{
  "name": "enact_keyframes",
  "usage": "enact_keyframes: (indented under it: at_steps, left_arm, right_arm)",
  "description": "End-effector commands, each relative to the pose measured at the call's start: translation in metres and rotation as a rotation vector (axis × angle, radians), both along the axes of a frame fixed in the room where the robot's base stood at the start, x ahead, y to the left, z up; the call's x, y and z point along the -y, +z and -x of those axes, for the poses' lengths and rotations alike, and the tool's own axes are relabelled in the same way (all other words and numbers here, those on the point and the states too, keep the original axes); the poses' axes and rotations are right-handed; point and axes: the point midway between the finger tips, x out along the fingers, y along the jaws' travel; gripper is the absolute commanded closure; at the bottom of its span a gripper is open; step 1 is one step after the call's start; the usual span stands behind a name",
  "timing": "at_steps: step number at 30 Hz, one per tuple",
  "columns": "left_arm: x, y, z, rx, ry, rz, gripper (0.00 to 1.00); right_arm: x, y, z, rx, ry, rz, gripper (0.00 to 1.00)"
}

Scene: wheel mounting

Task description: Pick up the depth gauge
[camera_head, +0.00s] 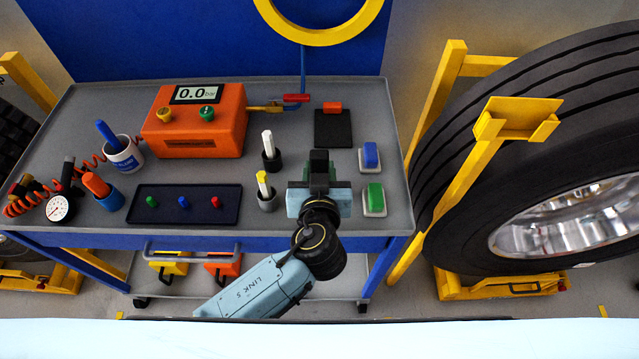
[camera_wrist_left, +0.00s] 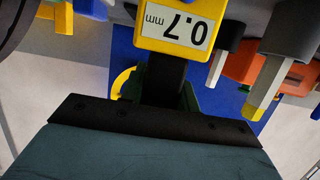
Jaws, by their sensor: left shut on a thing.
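The depth gauge (camera_wrist_left: 172,27) is yellow with a white display reading 0.7 mm, seen upside down at the top of the left wrist view. My left gripper (camera_wrist_left: 165,82) is shut on the gauge, its dark fingers reaching up to it. In the head view my left gripper (camera_head: 319,160) is over the right part of the cart top, between two chalk holders and the green and blue blocks. The gauge is hidden behind the gripper there, and its height above the cart is hard to tell. My right gripper is not in view.
The grey cart (camera_head: 100,125) carries an orange pressure box (camera_head: 200,130), a dark tray (camera_head: 183,216), a dark pad (camera_head: 333,130), a green block (camera_head: 375,197), a blue block (camera_head: 370,156) and chalk holders (camera_head: 268,200). A large tyre (camera_head: 470,190) stands at right.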

Motion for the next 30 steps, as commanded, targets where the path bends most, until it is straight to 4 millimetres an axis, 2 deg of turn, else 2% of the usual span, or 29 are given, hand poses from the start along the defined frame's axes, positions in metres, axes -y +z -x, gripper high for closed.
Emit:
enact_keyframes:
  at_steps: [2,7,10,19,24,27,30]
  left_arm:
    - [0.0,0.001,0.0,0.002,0.0,0.001,0.99]
    - [0.0,0.002,0.0,0.002,-0.001,0.001,0.99]
    - [0.001,0.01,0.0,0.002,-0.001,0.004,0.99]
    - [0.001,0.069,0.0,0.004,0.001,0.008,0.99]
    - [0.0,0.092,0.0,0.002,0.001,0.004,0.99]
    - [0.0,0.095,0.0,0.001,0.001,0.002,0.99]
    - [0.0,0.089,0.0,-0.001,0.0,0.001,0.99]
  right_arm:
    - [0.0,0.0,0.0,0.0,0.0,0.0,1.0]
    - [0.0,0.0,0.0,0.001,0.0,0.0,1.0]
    - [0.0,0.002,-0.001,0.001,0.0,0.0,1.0]
    - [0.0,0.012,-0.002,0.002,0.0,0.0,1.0]
    - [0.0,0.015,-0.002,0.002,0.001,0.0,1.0]
    - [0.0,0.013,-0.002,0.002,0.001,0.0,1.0]
    - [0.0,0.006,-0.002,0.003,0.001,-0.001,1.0]
